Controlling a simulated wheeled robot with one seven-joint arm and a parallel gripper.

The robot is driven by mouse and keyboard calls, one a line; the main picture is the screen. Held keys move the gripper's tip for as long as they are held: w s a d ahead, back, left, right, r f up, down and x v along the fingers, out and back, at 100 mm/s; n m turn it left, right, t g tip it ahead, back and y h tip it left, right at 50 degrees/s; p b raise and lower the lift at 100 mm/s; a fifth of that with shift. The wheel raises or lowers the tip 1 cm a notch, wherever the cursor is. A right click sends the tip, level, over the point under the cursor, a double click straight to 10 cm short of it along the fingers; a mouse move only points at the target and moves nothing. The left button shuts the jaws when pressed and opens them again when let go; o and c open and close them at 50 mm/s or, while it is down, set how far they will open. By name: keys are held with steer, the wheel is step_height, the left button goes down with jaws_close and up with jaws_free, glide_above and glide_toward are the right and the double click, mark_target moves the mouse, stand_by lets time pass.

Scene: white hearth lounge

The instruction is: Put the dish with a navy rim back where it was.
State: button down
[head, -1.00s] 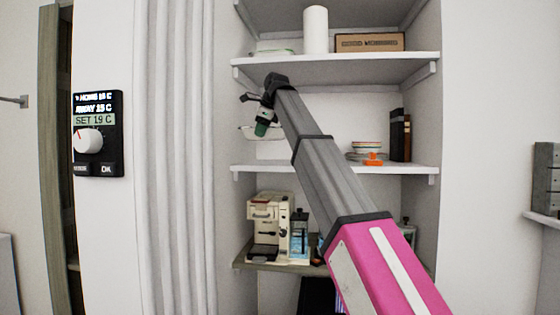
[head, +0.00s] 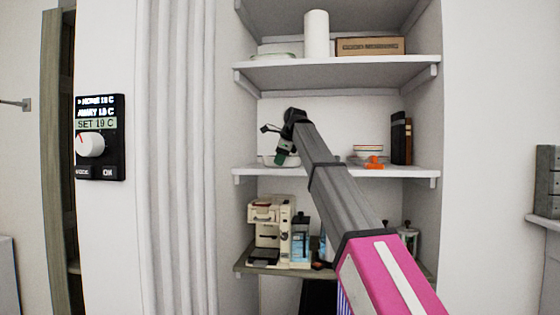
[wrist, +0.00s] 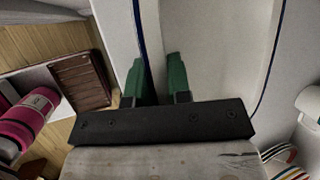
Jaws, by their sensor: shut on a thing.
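The white dish with a navy rim (wrist: 215,50) fills the upper middle of the wrist view, its thin navy edge running between my green fingertips. In the head view the dish (head: 266,160) shows as a pale shape just above or on the left part of the middle shelf (head: 320,172); I cannot tell whether it touches. My gripper (head: 282,157) is shut on the dish's rim, pointing down, and hides part of the dish. In the wrist view my gripper (wrist: 157,72) has one finger on each side of the rim.
On the middle shelf, striped stacked dishes (head: 368,149), an orange object (head: 374,162) and dark books (head: 401,138) stand to the right. The upper shelf (head: 340,68) is above my gripper. A coffee machine (head: 268,230) stands on the shelf below.

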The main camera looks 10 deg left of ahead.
steer(key=c, duration=1.3)
jaws_free()
steer(key=shift+f, duration=0.1)
steer(key=shift+c, duration=0.2)
steer(key=v, duration=1.2)
